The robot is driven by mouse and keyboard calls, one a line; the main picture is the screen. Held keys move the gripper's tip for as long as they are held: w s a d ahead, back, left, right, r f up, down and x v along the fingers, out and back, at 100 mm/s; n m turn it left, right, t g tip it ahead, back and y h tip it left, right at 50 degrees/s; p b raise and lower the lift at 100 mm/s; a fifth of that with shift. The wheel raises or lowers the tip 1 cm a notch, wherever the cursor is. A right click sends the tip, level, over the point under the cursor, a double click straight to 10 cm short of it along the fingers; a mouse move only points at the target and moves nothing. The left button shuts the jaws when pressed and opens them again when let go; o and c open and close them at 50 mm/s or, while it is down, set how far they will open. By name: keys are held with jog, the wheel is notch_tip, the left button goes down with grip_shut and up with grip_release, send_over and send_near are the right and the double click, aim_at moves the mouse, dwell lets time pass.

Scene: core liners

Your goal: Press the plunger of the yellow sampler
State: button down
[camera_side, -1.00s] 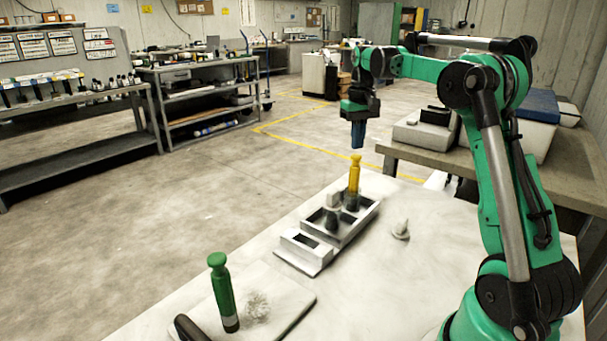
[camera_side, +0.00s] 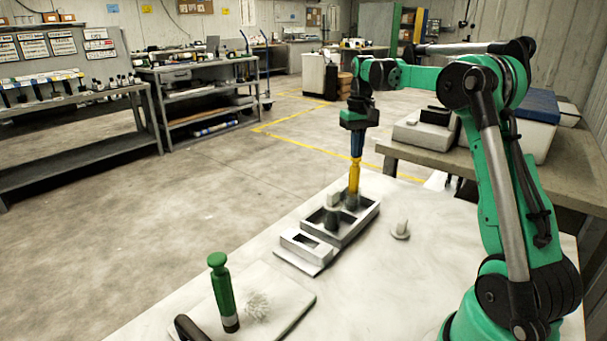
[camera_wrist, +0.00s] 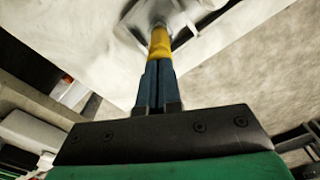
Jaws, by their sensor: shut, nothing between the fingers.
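The yellow sampler (camera_side: 354,178) stands upright in the far compartment of a grey rack (camera_side: 362,222) on the white table. My gripper (camera_side: 357,156) points straight down with its blue fingers shut, right at the top of the yellow sampler. The fingertips appear to touch the plunger's top, which they partly cover. In the wrist view the closed fingers (camera_wrist: 156,64) line up with the yellow sampler (camera_wrist: 159,42), and its lower part shows beyond them. The green sampler (camera_side: 223,290) stands upright on a pale board at the front left.
A grey block with a dark opening (camera_side: 305,242) sits at the rack's near end. Another piece stands in the rack beside the yellow sampler. A small pale object (camera_side: 400,231) lies right of the rack. A dark handle-like thing (camera_side: 190,328) is at the front edge. The table's right middle is clear.

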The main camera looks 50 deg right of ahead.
jog(key=shift+f, duration=0.5)
dwell(0.3)
jog(key=shift+r, duration=3.5)
jog(key=shift+a, duration=0.1)
jog(key=s+a+f+n+t+h, duration=0.15)
jog(key=a+n+t, duration=0.25)
jog(key=a, duration=1.5)
jog(key=s+a+f+n+t+y, duration=0.1)
jog(key=s+a+f+n+t, duration=0.1)
jog(key=s+a+f, duration=0.3)
jog(key=shift+s+a+f+t, duration=0.4)
jog(key=shift+a+t, duration=0.2)
jog(key=shift+a, duration=0.2)
